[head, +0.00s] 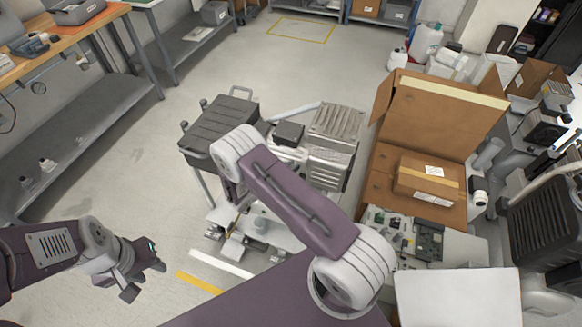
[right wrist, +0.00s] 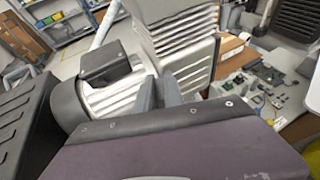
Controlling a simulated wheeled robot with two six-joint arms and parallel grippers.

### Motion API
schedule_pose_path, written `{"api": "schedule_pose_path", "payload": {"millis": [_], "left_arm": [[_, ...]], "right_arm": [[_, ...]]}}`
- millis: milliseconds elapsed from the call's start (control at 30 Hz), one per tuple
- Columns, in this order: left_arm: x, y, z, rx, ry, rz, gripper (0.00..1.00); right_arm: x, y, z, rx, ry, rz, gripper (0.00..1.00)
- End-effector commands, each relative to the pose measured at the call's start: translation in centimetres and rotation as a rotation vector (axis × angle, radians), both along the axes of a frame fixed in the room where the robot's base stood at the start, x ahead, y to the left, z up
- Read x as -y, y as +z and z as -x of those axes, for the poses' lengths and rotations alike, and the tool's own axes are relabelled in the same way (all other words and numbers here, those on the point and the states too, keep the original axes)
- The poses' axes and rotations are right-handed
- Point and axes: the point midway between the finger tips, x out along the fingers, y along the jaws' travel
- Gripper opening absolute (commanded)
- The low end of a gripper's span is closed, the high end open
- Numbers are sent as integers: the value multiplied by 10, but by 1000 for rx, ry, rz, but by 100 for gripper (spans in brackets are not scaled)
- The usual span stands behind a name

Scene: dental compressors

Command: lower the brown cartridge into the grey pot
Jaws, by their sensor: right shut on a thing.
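My right gripper (right wrist: 160,95) is shut in the right wrist view, its fingers in front of the compressor. In the head view my right arm covers it. The brown cartridge is not clearly visible; the gripper body hides what lies between the fingers. A small grey round thing (head: 260,225) on the pale low platform, below the right arm in the head view, looks like the grey pot. I cannot see inside it. My left gripper (head: 145,280) is open and empty over the floor at the lower left.
A finned compressor (head: 335,125) stands just beyond my right arm, and it fills much of the right wrist view. A dark tray cart (head: 225,118) is to its left. An open cardboard box (head: 440,120) and circuit boards (head: 415,235) are on the right. Floor at left is clear.

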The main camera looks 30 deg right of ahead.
Motion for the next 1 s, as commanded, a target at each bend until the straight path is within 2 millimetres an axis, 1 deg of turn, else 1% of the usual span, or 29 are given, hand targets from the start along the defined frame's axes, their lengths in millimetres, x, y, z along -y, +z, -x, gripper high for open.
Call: {"api": "schedule_pose_path", "payload": {"millis": [1000], "left_arm": [[0, -28, 0, 0, 0, 0, 36]], "right_arm": [[0, -31, 0, 0, 0, 0, 0]]}}
